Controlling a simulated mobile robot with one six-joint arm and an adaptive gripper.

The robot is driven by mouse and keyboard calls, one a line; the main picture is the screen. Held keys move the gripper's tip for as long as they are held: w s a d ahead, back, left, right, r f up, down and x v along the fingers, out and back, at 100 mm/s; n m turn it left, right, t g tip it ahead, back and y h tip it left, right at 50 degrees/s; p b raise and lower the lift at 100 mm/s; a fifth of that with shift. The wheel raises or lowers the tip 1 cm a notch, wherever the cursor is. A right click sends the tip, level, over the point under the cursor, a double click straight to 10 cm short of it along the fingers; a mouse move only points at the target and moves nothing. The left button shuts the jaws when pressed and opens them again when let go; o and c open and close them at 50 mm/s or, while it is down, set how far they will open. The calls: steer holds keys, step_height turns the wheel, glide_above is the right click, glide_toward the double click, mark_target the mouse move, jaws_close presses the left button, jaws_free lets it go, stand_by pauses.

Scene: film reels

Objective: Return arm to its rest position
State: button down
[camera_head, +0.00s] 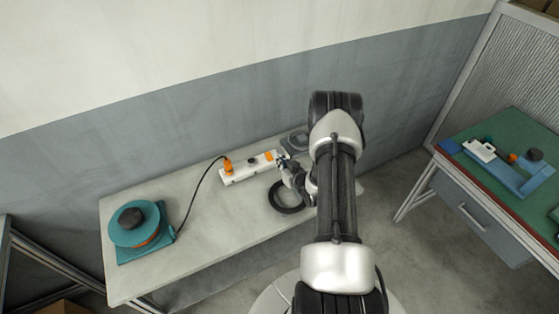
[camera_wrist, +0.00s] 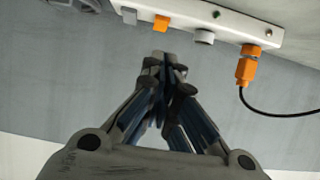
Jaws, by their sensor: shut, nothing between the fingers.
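My gripper (camera_head: 284,162) is at the end of my arm, over the right part of the grey table (camera_head: 128,277). In the wrist view my gripper (camera_wrist: 160,60) has its fingertips together with nothing between them. The fingertips point at the white strip (camera_head: 238,173), which also shows along the top of the wrist view (camera_wrist: 210,20). They look close to the strip, but I cannot tell the exact gap. My arm hides part of the table's right end.
A teal reel (camera_head: 138,224) stands at the table's left. A black cable (camera_head: 196,190) runs from it to an orange plug (camera_head: 228,167) on the strip. A black ring (camera_head: 286,205) lies near my gripper. A green-topped bench (camera_head: 505,150) stands at the right; a wall is behind.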

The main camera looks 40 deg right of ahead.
stand_by(0.4)
steer(key=w+a+r+g, duration=0.1)
steer(key=w+r, duration=0.3)
steer(key=r, duration=0.5)
steer(key=s+a+r+n+g+b, duration=0.1)
steer(key=s+a+r+g, duration=0.1)
steer(key=a+r, duration=0.65)
steer(key=s+a+r+g+b, duration=0.1)
steer(key=s+a+r+g, duration=0.3)
steer(key=r, duration=0.7)
steer(key=s+a+r+y+b, duration=0.1)
steer(key=s+a+r, duration=0.1)
steer(key=s+a, duration=0.8)
steer(key=s+a+r+n+g+y, duration=0.1)
steer(key=s+a+r+y, duration=0.1)
steer(key=s+a, duration=0.7)
steer(key=s+r, duration=0.1)
steer(key=s, duration=0.6)
steer(key=shift+s+a+r+n+b, duration=0.2)
steer(key=shift+a+r+n+b, duration=0.1)
steer(key=shift+a+b, duration=0.1)
